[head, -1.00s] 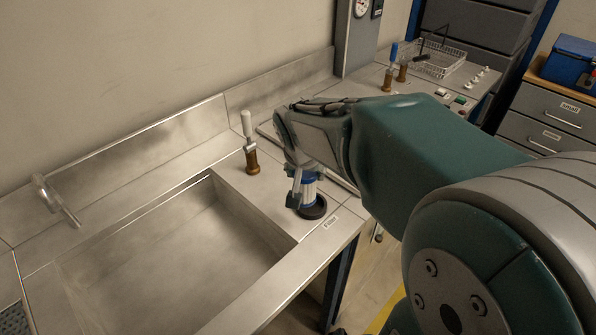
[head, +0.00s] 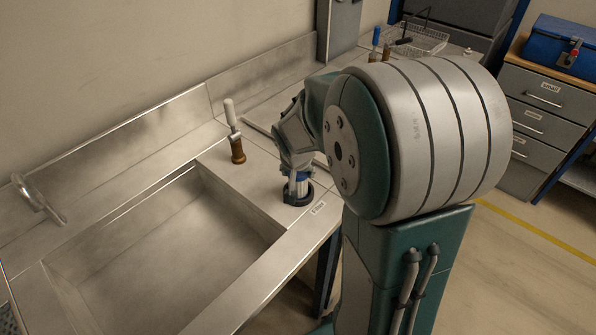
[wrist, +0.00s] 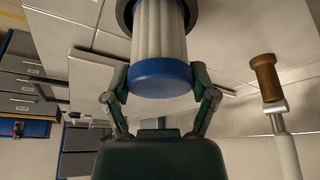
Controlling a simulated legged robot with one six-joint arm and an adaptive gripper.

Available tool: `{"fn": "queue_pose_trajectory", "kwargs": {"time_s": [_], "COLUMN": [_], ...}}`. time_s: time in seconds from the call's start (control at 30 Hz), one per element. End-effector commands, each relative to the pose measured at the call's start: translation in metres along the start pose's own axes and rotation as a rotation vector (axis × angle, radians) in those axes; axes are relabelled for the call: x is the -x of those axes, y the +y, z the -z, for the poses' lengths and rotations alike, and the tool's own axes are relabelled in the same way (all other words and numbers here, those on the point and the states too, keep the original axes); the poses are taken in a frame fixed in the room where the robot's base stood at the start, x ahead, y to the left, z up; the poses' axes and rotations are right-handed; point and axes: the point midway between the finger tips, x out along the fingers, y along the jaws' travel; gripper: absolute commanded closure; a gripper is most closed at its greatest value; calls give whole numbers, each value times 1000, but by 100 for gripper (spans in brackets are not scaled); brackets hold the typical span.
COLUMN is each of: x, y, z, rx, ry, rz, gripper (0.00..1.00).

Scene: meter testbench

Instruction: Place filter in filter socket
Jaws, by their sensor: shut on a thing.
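The filter has a white ribbed body and a blue end cap. In the wrist view the filter (wrist: 160,78) is between the two fingers of my gripper (wrist: 160,88), which is shut on it near the blue cap. Its far end goes into the dark round ring of the filter socket (wrist: 124,14); how deep it sits is hidden. In the head view the filter (head: 302,184) stands upright at the black socket ring (head: 297,199) on the steel bench, with my gripper (head: 299,178) around it from above.
A white-handled tool with a brown base (head: 236,147) stands left of the socket, and it also shows in the wrist view (wrist: 267,80). A wide sink (head: 165,255) lies to the left. A wire basket (head: 425,40) and a blue-handled tool (head: 375,38) are farther back.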

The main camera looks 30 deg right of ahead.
Motion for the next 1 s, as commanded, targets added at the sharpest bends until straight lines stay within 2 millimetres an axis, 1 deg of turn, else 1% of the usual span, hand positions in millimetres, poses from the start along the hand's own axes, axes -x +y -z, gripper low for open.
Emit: {"fn": "queue_pose_trajectory", "kwargs": {"time_s": [0.07,0.1,0.13,0.53,0.67,0.77,1.0], "x": [-2,-2,-2,-1,6,20,69], "y": [0,0,0,0,0,0,-1], "z": [-1,-1,-1,-1,1,1,1], "rx": [0,0,0,0,0,-1,0], "ry": [0,0,0,0,2,5,5], "rz": [0,0,0,0,1,1,3], "gripper": [81,8,0,0,0,0,0]}}
